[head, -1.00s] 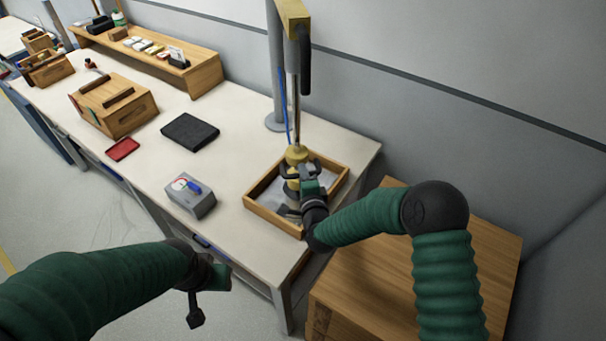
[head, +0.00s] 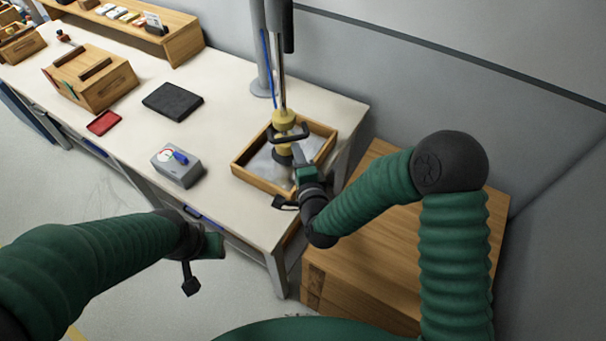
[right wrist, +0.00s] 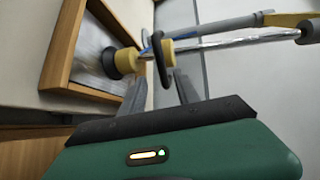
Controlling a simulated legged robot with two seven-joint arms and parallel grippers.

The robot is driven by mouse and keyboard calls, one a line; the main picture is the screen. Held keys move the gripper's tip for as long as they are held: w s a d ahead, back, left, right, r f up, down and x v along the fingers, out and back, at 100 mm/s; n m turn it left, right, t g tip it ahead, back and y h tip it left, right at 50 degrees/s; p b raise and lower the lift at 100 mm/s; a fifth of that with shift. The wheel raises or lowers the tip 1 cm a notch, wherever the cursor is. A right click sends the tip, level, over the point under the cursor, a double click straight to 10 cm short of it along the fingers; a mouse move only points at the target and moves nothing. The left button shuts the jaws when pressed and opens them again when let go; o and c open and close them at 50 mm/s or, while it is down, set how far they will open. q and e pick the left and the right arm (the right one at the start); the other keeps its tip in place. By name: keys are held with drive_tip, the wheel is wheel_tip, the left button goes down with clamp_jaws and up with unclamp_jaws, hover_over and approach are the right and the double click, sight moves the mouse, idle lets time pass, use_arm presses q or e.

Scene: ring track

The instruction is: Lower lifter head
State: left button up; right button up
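The lifter head (head: 284,120) is yellow with a dark handle (head: 288,137) around it. It hangs upright on a rod inside a wooden tray (head: 251,181), its dark base low over a grey sheet; I cannot tell whether they touch. In the right wrist view, the lifter head (right wrist: 125,61) and the handle loop (right wrist: 162,62) lie just beyond my fingers. My right gripper (head: 287,175) is at the tray's near right side, fingers apart and empty, a little short of the handle. My left gripper (head: 202,265) hangs before the table's front edge, away from the tray; its fingers are unclear.
A black pad (head: 172,101), red tray (head: 104,122) and wooden toolbox (head: 92,78) are farther left. A post (head: 261,55) stands behind the tray. A wooden crate (head: 365,245) is at right.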

drive_tip(key=v, duration=0.8)
drive_tip(key=shift+b, duration=0.3)
drive_tip(key=s+d+f+n+g+h, duration=0.1)
drive_tip(key=s+d+f+n+g, duration=0.55)
drive_tip(key=n, duration=0.45)
drive_tip(key=s+d+r+n+g+h, duration=0.1)
drive_tip(key=s+d+n+g, duration=0.3)
drive_tip(key=s+d, duration=0.6)
drive_tip(key=shift+d+r+n+g+h, duration=0.25)
drive_tip(key=shift+n+g+h, duration=0.2)
drive_tip(key=shift+g, duration=0.7)
drive_tip(key=shift+a, duration=0.1)
drive_tip(key=shift+a, duration=0.1)
drive_tip(key=shift+c, duration=0.2)
